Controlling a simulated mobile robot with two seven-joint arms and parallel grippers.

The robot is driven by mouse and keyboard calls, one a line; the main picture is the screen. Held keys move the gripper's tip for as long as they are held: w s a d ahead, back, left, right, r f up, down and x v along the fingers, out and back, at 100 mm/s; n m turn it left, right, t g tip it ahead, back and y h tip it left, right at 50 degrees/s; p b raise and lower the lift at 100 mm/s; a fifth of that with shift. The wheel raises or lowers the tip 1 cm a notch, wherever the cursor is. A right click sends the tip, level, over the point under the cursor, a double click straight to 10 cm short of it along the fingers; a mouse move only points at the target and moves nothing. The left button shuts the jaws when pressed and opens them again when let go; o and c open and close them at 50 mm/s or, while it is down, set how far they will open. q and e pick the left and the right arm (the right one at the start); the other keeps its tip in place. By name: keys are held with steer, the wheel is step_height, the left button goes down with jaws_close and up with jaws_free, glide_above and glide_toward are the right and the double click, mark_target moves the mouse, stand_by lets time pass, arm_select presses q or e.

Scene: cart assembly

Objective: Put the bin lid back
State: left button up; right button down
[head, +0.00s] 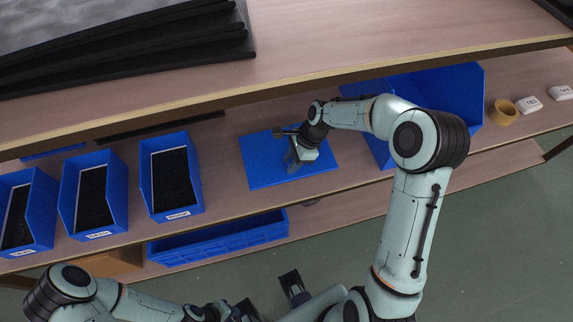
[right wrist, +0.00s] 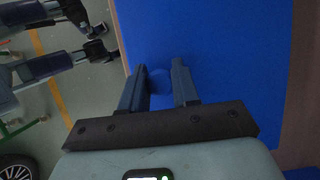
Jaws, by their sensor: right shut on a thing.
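The flat blue lid (head: 262,172) is at the middle shelf, between the small bins and the large bin. I cannot tell whether it touches the shelf. My right gripper (head: 292,155) is over it. In the right wrist view my right gripper (right wrist: 160,88) is shut on the lid's round blue knob (right wrist: 161,76). The large blue bin (head: 455,88) stands to the right, partly hidden behind my right arm. My left gripper (head: 268,298) is low at the bottom edge of the head view, fingers apart and empty, away from the shelves.
Several small blue bins (head: 171,214) with dark contents stand at the left. A blue crate (head: 220,243) is on the lower shelf. A tan cup (head: 503,112) and white items (head: 529,104) sit right of the large bin.

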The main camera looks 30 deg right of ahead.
step_height(320, 180, down, 3)
steer(key=shift+s+r, duration=0.1)
steer(key=shift+r, duration=0.05)
steer(key=shift+f, duration=2.1)
steer(key=shift+f+b, duration=0.15)
steer(key=shift+b, duration=0.2)
steer(key=c, duration=0.8)
jaws_free()
